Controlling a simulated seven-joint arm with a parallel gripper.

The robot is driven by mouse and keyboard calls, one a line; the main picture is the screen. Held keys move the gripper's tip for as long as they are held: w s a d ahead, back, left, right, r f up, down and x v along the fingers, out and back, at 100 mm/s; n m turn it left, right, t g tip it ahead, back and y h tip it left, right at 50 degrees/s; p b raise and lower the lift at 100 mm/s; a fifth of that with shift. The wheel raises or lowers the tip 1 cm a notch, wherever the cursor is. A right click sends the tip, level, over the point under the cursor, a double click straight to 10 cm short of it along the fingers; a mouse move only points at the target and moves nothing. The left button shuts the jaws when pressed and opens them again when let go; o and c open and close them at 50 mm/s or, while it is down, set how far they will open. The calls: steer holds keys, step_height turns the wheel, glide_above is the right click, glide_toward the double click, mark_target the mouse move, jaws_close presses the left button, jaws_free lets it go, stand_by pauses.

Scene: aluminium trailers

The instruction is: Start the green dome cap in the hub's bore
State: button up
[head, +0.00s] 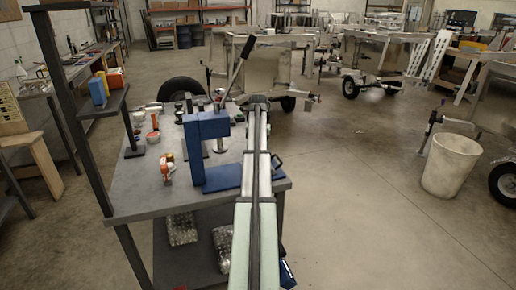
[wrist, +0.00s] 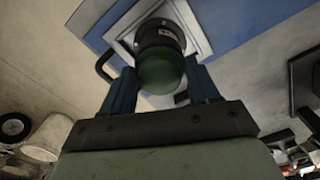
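The green dome cap (wrist: 162,73) is in the wrist view, between the two blue fingers of my gripper (wrist: 162,88). Both fingers appear to touch its sides, so the gripper looks shut on it. A dark cylinder with a small pale label (wrist: 158,34), which looks like the hub, is directly beyond the cap in front of a pale square plate. The cap overlaps its near end; I cannot tell whether they touch, and the bore is hidden. In the head view my gripper (head: 257,99) is beside the blue press (head: 205,130); cap and hub cannot be made out there.
The press stands on a grey workbench (head: 135,190) with a raised lever (head: 238,62). Small orange-and-white items (head: 167,168) and a dark upright post are to its left. A pale bin (head: 452,163) and trailers stand beyond.

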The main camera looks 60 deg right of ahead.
steer(key=o, duration=0.5)
steer(key=shift+c, duration=0.2)
step_height(320, 180, up, 14)
stand_by(0.4)
steer(key=shift+f, duration=0.1)
stand_by(0.4)
